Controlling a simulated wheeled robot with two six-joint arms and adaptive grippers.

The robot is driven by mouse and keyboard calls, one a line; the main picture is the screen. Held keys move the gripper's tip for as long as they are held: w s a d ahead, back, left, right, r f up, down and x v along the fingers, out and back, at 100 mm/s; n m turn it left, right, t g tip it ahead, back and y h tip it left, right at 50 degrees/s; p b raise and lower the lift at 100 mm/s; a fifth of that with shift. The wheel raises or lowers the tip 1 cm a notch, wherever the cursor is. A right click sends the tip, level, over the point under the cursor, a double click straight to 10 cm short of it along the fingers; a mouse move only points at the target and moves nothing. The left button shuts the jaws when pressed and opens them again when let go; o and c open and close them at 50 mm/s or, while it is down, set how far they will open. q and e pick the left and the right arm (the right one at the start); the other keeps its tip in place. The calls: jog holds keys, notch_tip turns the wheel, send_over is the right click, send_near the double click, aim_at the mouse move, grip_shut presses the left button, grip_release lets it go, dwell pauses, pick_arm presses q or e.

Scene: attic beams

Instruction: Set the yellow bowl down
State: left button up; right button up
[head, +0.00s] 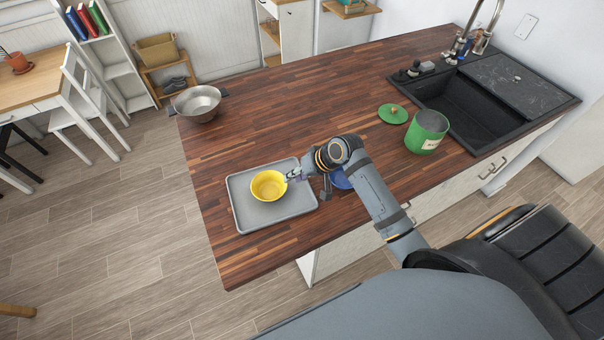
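The yellow bowl (268,187) is upright at the middle of the grey tray (246,217), which lies near the counter's front left corner. I cannot tell whether the bowl's base touches the tray or hangs just above it. My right gripper (290,177) is at the bowl's right rim and appears shut on it; the fingertips are small in this view. My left gripper is not in view.
A blue object (341,179) is partly hidden behind my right arm. A green canister (426,132) and its green lid (392,114) stand near the black sink (464,116). A metal pot (197,103) is at the counter's far left. The middle of the wooden counter (280,115) is clear.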

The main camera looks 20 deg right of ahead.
jog(key=v, duration=0.4)
jog(key=shift+s+d+r, duration=0.15)
jog(key=shift+s+r, duration=0.05)
jog(key=shift+r, duration=0.1)
